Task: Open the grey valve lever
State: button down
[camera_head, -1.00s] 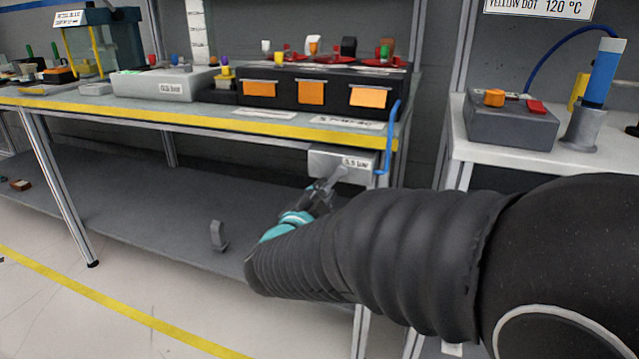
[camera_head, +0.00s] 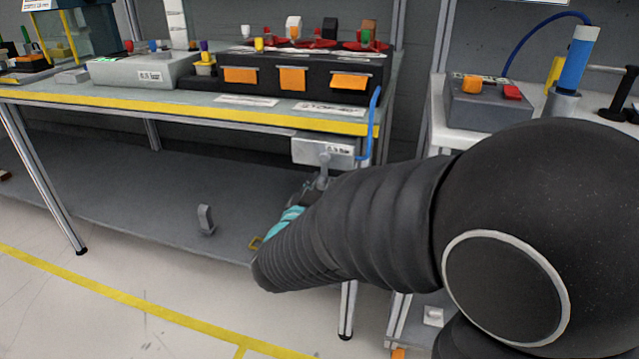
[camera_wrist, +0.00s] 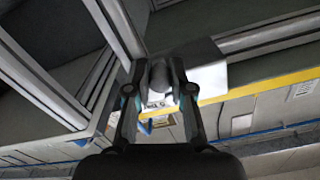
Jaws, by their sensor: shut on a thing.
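The white-grey valve box (camera_head: 318,150), with a small label, hangs under the front edge of the workbench in the head view. Its grey lever (camera_head: 323,168) points down from the front of the box. My gripper (camera_head: 312,187) is at the lever's lower end, largely hidden by my own arm. In the wrist view the two fingers of my gripper (camera_wrist: 160,92) are closed around the grey lever (camera_wrist: 159,74), one on each side. The valve box (camera_wrist: 205,68) lies just behind it there.
A blue hose (camera_head: 372,125) runs down beside the box on the right. The yellow-edged workbench (camera_head: 200,117) carries a black bin unit (camera_head: 308,67). A second table with a grey control box (camera_head: 487,105) stands right. A lower shelf (camera_head: 120,190) lies beneath the bench.

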jog(key=shift+d+f, duration=0.1)
dwell(0.3)
jog(key=c, duration=1)
grip_release()
jog(key=shift+s, duration=0.2)
jog(key=shift+v, duration=5.9)
jog(key=shift+w, duration=0.1)
